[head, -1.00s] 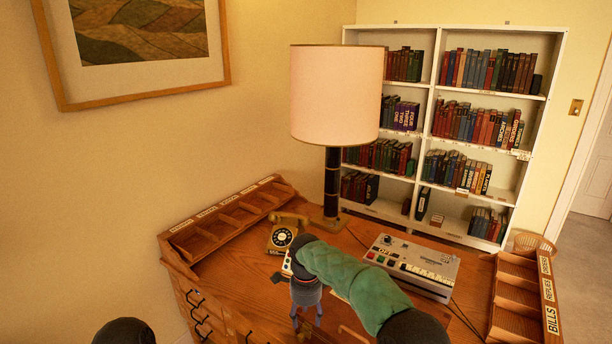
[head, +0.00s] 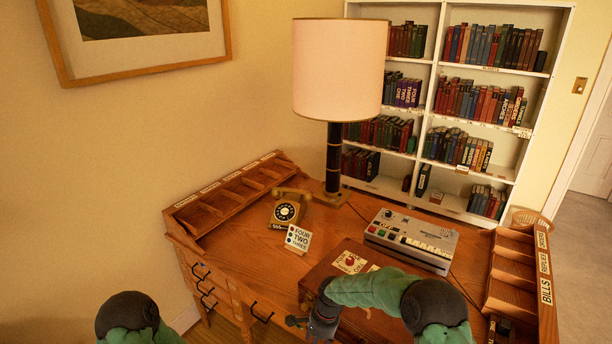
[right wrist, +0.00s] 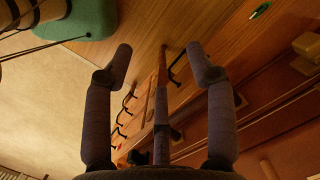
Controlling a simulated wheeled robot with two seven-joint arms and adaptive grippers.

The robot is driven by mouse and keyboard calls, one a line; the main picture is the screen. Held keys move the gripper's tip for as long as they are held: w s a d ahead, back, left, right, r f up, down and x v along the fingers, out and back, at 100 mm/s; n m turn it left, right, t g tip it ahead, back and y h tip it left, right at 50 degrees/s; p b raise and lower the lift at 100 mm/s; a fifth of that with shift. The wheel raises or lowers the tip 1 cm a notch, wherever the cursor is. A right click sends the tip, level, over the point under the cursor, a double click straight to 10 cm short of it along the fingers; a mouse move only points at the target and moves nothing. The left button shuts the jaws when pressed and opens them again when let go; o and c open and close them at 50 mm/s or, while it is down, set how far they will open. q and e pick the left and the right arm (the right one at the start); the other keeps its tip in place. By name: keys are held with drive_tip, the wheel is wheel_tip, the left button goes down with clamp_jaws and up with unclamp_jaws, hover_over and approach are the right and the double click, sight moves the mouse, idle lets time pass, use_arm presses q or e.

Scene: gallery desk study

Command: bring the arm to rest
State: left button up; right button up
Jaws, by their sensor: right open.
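My right gripper (head: 300,328) hangs in front of the wooden desk's front edge in the head view, with the forearm reaching in from the lower right. In the right wrist view the two fingers of my right gripper (right wrist: 157,52) are spread apart with nothing held between them. Beyond them show the desk's drawer fronts, dark handles and the pale floor. Part of my left arm shows at the lower left of the head view, but its gripper is out of the frame.
The desk (head: 240,240) holds a rotary telephone (head: 287,210), a small card stand (head: 298,239), a lamp (head: 339,85), a grey button machine (head: 411,238) and a wooden box (head: 335,262). Pigeonhole trays (head: 226,196) line the left, others (head: 514,265) the right. A bookcase (head: 437,100) stands behind.

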drive_tip(key=s+d+f+n+y, duration=0.2)
drive_tip(key=s+d+f+n, duration=0.2)
drive_tip(key=s+f, duration=0.75)
drive_tip(key=s+d+n, duration=0.1)
drive_tip(key=s+n, duration=0.1)
drive_tip(key=s, duration=0.6)
drive_tip(key=s+d+f+n, duration=0.1)
drive_tip(key=s+d+n, duration=0.1)
drive_tip(key=s, duration=0.6)
drive_tip(key=shift+f+n+t, duration=0.25)
drive_tip(key=shift+n+t, duration=0.05)
drive_tip(key=shift+t, duration=0.1)
